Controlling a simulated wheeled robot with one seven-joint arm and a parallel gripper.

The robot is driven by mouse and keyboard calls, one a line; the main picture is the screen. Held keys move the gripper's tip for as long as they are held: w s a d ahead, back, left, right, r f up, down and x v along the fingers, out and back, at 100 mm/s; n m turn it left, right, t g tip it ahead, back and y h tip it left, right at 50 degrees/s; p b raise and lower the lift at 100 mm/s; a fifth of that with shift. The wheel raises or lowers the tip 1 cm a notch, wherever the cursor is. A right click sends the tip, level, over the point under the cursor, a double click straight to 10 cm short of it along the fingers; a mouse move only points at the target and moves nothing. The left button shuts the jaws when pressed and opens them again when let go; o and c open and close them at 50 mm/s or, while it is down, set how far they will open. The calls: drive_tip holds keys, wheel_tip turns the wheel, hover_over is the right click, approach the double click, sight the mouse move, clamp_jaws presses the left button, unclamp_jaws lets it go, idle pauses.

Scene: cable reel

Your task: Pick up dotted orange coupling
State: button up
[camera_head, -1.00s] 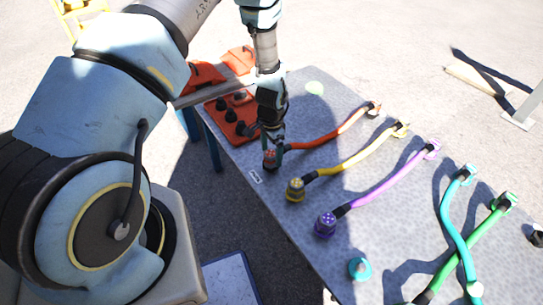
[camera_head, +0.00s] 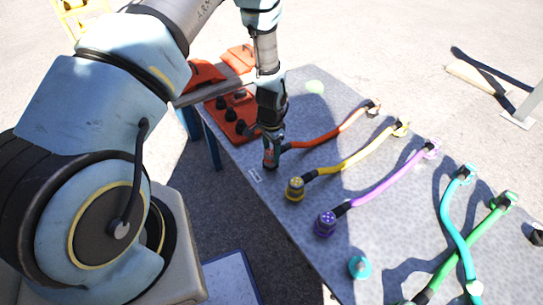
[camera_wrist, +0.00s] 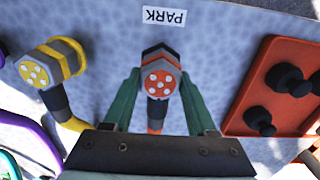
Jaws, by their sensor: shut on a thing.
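The dotted orange coupling (camera_wrist: 161,79) has an orange-red face with white dots and a dark grey body. In the wrist view it sits between the two green fingers of my gripper (camera_wrist: 160,80), which is shut on it. In the head view my gripper (camera_head: 271,158) points down at the near left edge of the table, and it mostly hides the coupling. The orange cable (camera_head: 325,134) runs from the coupling to a fitting at the far side. I cannot tell whether the coupling touches the table.
The yellow coupling (camera_head: 295,188) and purple coupling (camera_head: 325,222) stand nearby on the grey table (camera_head: 310,250). A red block with black knobs (camera_head: 222,127) is on the left. A PARK label (camera_wrist: 165,16) lies close to the orange coupling. Teal and green cables lie at the right.

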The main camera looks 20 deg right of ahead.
clamp_jaws()
drive_tip(key=shift+r, duration=0.1)
